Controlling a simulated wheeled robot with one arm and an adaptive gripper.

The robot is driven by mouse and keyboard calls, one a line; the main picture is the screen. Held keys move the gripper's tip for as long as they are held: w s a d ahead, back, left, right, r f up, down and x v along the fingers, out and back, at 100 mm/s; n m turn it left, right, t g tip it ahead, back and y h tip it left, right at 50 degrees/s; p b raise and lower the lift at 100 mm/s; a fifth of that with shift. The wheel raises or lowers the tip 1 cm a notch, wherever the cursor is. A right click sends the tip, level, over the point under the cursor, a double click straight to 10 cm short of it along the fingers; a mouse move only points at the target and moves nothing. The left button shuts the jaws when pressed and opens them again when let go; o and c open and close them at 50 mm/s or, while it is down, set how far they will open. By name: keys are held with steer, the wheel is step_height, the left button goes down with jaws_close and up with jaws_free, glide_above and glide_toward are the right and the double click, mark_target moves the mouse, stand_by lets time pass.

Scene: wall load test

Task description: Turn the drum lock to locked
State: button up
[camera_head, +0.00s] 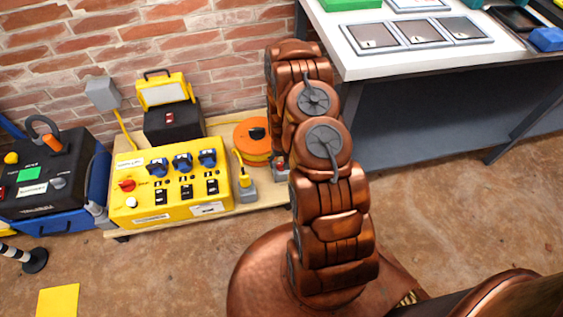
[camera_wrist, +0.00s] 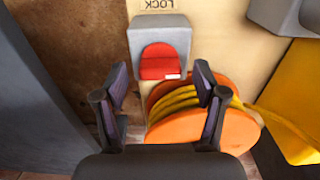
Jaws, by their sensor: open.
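The drum lock is a grey block (camera_wrist: 150,31) with a red tab (camera_wrist: 160,62) on its near side in the wrist view, beside an upside-down LOCK label (camera_wrist: 159,4). In the head view, its grey and red body (camera_head: 281,168) shows only partly beside my arm. The orange drum (camera_wrist: 228,134), wound with yellow cable, lies close by, below and right of the lock; it also shows in the head view (camera_head: 248,150). My gripper (camera_wrist: 161,77) is open, its fingers apart on either side of the red tab in the picture. I cannot tell whether they touch it. My arm hides the fingers in the head view.
A yellow control box (camera_head: 170,208) with blue plugs and switches stands left of the drum on a wooden board. A yellow-handled grey item (camera_head: 245,182) stands between them. A grey-sided bench (camera_head: 420,105) is close on the right. A brick wall (camera_head: 215,45) is behind.

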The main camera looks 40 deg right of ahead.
step_height(320, 180, up, 12)
steer(key=shift+f, duration=0.2)
stand_by(0.5)
stand_by(0.4)
step_height(320, 180, up, 19)
steer(key=n+p, duration=0.1)
steer(key=p, duration=0.6)
glide_above(281, 162)
steer(key=s+a, duration=0.2)
steer(key=a, duration=0.4)
steer(key=s+a+r+n+p, duration=0.1)
steer(key=s+a+r+p, duration=0.2)
steer(key=r, duration=0.6)
steer(key=s+a+r+p, duration=0.2)
steer(key=a+r+p, duration=0.1)
steer(key=r, duration=0.6)
steer(key=s+a+r+p, duration=0.3)
steer(key=s+r+p, duration=0.1)
steer(key=s+r, duration=0.4)
steer(key=s+a+r+n+g+p, duration=0.1)
steer(key=s+a+r+p, duration=0.2)
steer(key=r, duration=0.7)
steer(key=s+a+r+n+p, duration=0.1)
steer(key=s+a+r+p, duration=0.2)
steer(key=s+r+p, duration=0.4)
steer(key=s+r, duration=0.2)
steer(key=s, duration=0.3)
steer(key=shift+s+r+g, duration=0.2)
steer(key=shift+s+g, duration=0.15)
steer(key=shift+g, duration=0.05)
